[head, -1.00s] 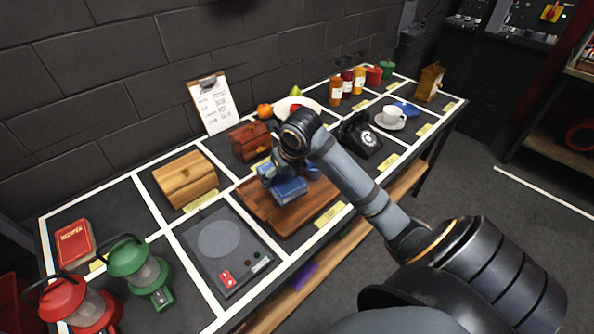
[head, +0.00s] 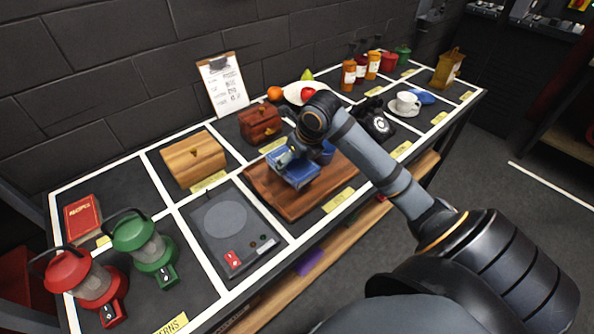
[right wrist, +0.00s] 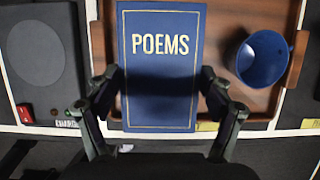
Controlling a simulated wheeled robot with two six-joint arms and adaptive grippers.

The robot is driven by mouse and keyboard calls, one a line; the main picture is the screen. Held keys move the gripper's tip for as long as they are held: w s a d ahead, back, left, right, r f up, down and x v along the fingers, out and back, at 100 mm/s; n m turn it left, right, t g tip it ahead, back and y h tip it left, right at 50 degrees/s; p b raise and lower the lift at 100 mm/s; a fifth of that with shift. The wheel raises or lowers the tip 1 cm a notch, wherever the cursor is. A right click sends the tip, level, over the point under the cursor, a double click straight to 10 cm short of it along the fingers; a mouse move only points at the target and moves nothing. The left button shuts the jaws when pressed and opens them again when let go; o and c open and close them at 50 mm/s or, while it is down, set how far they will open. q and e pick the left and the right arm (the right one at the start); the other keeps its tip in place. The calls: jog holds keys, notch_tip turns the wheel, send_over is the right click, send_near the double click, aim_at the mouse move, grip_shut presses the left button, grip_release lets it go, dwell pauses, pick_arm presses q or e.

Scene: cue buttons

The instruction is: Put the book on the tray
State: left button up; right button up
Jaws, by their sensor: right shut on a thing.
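The blue book (head: 296,172) with POEMS on its cover shows lying flat, over the wooden tray (head: 285,203). My right gripper (head: 290,157) is shut on the book. In the right wrist view the book (right wrist: 160,50) sits between the two fingers (right wrist: 160,92), its title facing the camera. I cannot tell whether the book touches the tray (right wrist: 250,105). A blue mug (right wrist: 262,60) stands on the tray to the right of the book; in the head view the mug (head: 327,153) is partly hidden by my arm. My left gripper is not in view.
A grey hot plate (head: 229,232) is left of the tray. A wooden bread box (head: 193,160), a brown chest (head: 260,122) and a fruit bowl (head: 302,93) are behind. A black telephone (head: 375,122) is to the right. A red book (head: 83,218) and lanterns (head: 150,252) are far left.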

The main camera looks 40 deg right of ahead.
aim_at(296, 162)
jog(key=f, duration=0.1)
jog(key=w+d+f, duration=0.2)
jog(key=shift+f, duration=0.2)
jog(key=f, duration=0.3)
jog(key=shift+w+d+f, duration=0.2)
jog(key=shift+f, duration=0.2)
jog(key=shift+f, duration=0.15)
jog(key=o, duration=1.3)
